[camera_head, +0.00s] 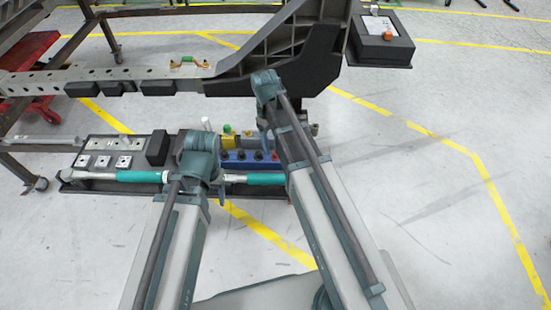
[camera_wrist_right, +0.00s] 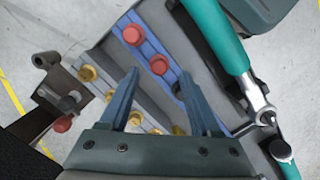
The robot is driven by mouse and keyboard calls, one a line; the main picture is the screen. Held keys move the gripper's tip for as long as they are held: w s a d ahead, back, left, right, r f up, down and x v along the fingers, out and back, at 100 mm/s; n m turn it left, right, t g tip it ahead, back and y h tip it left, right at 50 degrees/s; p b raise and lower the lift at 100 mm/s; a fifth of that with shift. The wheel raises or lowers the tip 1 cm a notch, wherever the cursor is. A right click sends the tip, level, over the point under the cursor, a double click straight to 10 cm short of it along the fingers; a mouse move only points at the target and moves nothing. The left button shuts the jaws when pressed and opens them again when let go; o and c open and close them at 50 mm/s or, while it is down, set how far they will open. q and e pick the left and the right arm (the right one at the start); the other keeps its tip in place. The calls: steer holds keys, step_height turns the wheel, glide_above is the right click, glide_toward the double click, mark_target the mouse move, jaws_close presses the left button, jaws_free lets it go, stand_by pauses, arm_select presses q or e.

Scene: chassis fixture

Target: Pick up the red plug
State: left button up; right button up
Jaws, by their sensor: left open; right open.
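In the right wrist view, a blue strip holds two round red plugs. One red plug (camera_wrist_right: 159,64) sits between the tips of my open right gripper (camera_wrist_right: 159,74), apart from both fingers as far as I can tell. Another red plug (camera_wrist_right: 132,34) sits farther up the strip. In the head view a red top (camera_head: 274,156) shows at the right end of the blue block (camera_head: 236,165). There my right gripper is largely hidden behind its arm. My left gripper (camera_head: 215,190) is low over the tray, mostly covered by its own wrist, and holds nothing that I can see.
Several gold-topped pieces (camera_wrist_right: 87,73) stand beside the blue strip. A teal-handled tool (camera_wrist_right: 215,32) lies close by on the right. A red-ended dark fitting (camera_wrist_right: 63,124) is at the left. In the head view, the grey chassis beam (camera_head: 190,72) hangs behind the tray. Open floor lies right.

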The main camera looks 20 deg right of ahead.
mark_target(275, 153)
step_height(275, 153, down, 4)
steer(key=b, duration=0.3)
steer(key=shift+s+d, duration=0.15)
steer(key=shift+r, duration=0.1)
jaws_close()
